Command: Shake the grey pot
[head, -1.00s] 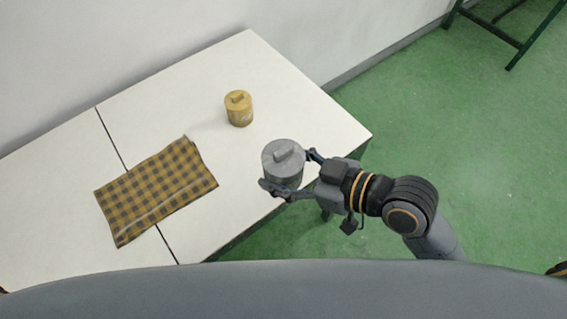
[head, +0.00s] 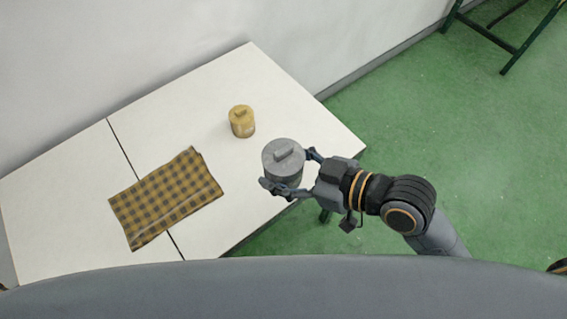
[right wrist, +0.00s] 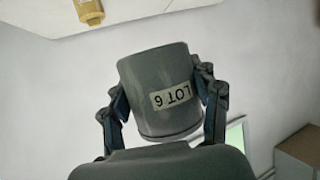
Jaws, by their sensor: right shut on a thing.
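The grey pot (head: 284,160) is a cylinder with a lid and a bar-shaped knob. My right gripper (head: 289,170) is shut on it, one finger on each side. In the head view the pot is upright or nearly so, over the table's front right part. My left gripper is not in view.
A yellow pot (head: 242,122) with a lid stands on the white table (head: 165,115), behind and left of the grey pot. A brown checked cloth (head: 167,198) lies at the left. A wall runs behind the table. Green floor (head: 440,140) is open at the right.

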